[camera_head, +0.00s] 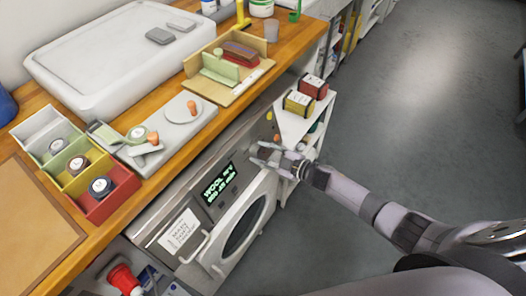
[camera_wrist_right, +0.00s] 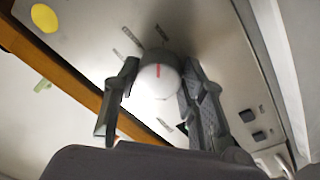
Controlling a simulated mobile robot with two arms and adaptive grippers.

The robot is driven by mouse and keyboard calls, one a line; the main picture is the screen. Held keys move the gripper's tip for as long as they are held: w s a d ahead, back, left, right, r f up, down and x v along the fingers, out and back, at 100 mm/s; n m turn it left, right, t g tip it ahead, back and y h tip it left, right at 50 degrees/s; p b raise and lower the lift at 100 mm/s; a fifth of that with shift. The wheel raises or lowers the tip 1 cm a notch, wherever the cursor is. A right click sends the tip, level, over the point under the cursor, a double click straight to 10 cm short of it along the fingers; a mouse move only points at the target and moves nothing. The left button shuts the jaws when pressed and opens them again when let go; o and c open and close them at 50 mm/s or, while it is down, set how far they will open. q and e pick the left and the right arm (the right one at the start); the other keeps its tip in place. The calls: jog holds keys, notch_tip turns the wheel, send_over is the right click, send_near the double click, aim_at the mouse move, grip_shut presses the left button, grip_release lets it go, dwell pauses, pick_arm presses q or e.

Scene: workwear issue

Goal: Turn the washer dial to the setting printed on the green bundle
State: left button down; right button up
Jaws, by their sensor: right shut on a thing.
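The washer (camera_head: 215,205) stands under the wooden counter, and its lit display (camera_head: 217,184) shows "WOOL" above smaller lines I cannot read surely. My right gripper (camera_head: 266,153) is at the upper right of its front panel. In the wrist view the right gripper (camera_wrist_right: 158,76) is shut on the round white dial (camera_wrist_right: 155,84), one finger on each side. The dial's red mark points nearly straight up, among short printed labels too blurred to read. An olive-yellow bundle (camera_head: 298,103) with a white label sits on the white cart; its print is unreadable. I see no clearly green bundle.
A red bundle (camera_head: 313,86) stands behind the olive-yellow one on the white cart (camera_head: 291,127). The round washer door (camera_head: 244,222) is below my right gripper. A paper note (camera_head: 180,233) is on the washer's left. Floor to the right is clear.

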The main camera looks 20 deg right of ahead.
jog(key=shift+m, duration=0.5)
jog(key=o, duration=1.2)
jog(key=v, duration=1.2)
jog(key=shift+s+f, duration=0.1)
